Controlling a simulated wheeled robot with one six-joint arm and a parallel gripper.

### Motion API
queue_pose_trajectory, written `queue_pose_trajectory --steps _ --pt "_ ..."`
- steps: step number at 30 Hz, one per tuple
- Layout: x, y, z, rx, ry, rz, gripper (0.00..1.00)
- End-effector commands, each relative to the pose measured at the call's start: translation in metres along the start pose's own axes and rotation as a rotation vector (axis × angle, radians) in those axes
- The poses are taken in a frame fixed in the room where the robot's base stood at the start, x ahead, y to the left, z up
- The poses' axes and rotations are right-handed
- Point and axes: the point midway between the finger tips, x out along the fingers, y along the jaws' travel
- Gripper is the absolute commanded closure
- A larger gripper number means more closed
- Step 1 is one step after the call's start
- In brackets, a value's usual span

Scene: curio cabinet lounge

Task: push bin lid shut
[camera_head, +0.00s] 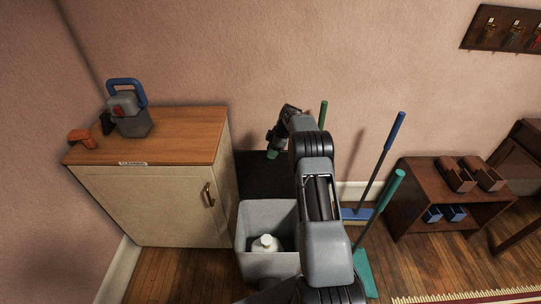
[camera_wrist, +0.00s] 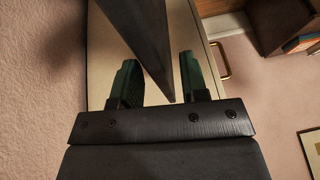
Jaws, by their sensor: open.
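The bin (camera_head: 243,238) is a light grey open-topped box on the floor, right of the cabinet, with a white bottle (camera_head: 265,243) inside. Its black lid (camera_head: 262,178) stands raised at the back of the bin, so the bin is open. My gripper (camera_head: 272,154) is above the lid's upper edge in the head view, pointing down and left. In the wrist view my gripper (camera_wrist: 158,58) has its two dark green fingers apart, and a dark wedge-shaped panel, likely the lid (camera_wrist: 146,35), shows between them. I cannot tell whether it touches a finger. My arm hides the lid's right side.
A cream cabinet (camera_head: 150,205) with a wooden top stands close left of the bin, holding a grey and blue container (camera_head: 130,115) and an orange item (camera_head: 82,138). Brooms (camera_head: 380,165) lean at the right. A brown shelf (camera_head: 410,190) stands further right.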

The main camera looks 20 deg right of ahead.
Motion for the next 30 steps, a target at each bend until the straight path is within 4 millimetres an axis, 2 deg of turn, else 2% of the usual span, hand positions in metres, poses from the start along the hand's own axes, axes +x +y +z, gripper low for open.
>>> queue_pose_trajectory --steps 6,17,30 --pt "0.017 0.0 -0.001 -0.001 0.0 0.0 0.6" --pt "0.021 0.0 -0.001 -0.001 0.0 -0.001 0.6" --pt "0.02 0.0 -0.001 -0.001 -0.001 -0.001 1.0"
